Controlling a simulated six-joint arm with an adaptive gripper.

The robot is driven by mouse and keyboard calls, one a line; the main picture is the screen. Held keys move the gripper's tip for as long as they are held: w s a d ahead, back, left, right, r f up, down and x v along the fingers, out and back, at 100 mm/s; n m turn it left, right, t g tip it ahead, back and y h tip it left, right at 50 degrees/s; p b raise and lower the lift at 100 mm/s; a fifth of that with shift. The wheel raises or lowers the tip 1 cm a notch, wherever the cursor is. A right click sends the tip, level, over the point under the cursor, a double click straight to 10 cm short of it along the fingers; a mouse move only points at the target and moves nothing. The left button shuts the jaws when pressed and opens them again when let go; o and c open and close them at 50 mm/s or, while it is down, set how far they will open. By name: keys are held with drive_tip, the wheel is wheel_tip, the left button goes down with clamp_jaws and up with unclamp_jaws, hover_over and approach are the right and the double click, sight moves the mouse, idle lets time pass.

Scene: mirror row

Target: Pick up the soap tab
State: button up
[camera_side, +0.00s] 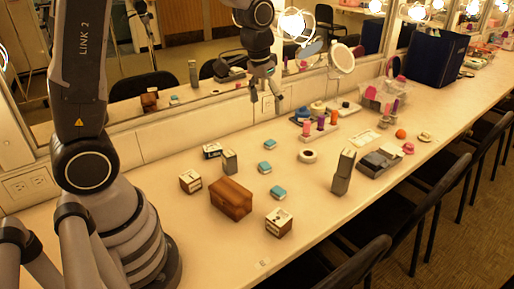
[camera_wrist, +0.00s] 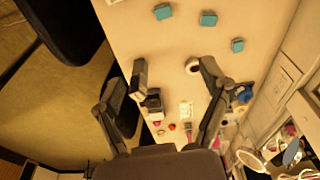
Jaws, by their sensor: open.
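Three small blocks with teal-blue tops lie apart on the counter in the side view: a back one (camera_side: 270,143), a middle one (camera_side: 264,167) and a front one (camera_side: 278,192). They look like soap tabs; I cannot tell which one is meant. In the wrist view three teal blocks show near the top, at left (camera_wrist: 163,11), middle (camera_wrist: 208,18) and right (camera_wrist: 237,45). My gripper (camera_side: 266,97) hangs well above the back of the counter, near the mirror. Its fingers (camera_wrist: 173,75) are spread apart with nothing between them.
A brown wooden box (camera_side: 231,199), patterned cubes (camera_side: 279,222) and a small grey block (camera_side: 230,162) stand near the teal blocks. A white-and-dark ring (camera_side: 307,156) and a tall grey box (camera_side: 343,172) stand to the right. The mirror repeats some items. Bare counter lies between them.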

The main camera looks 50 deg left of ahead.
drive_tip(key=w+f+g, duration=0.2)
drive_tip(key=w+f, duration=0.3)
drive_tip(key=f, duration=0.7)
hover_over(280, 189)
drive_tip(key=shift+n, duration=0.3)
drive_tip(key=f, duration=1.1)
drive_tip(key=shift+s+f, duration=0.3)
drive_tip(key=shift+f, duration=0.05)
drive_tip(key=shift+w+f, duration=0.15)
drive_tip(key=shift+f, duration=1.35)
drive_tip(key=shift+w+f, duration=0.15)
drive_tip(key=shift+f, duration=1.35)
drive_tip(key=c, duration=1)
drive_tip(key=shift+r, duration=0.1)
drive_tip(key=shift+c, duration=0.2)
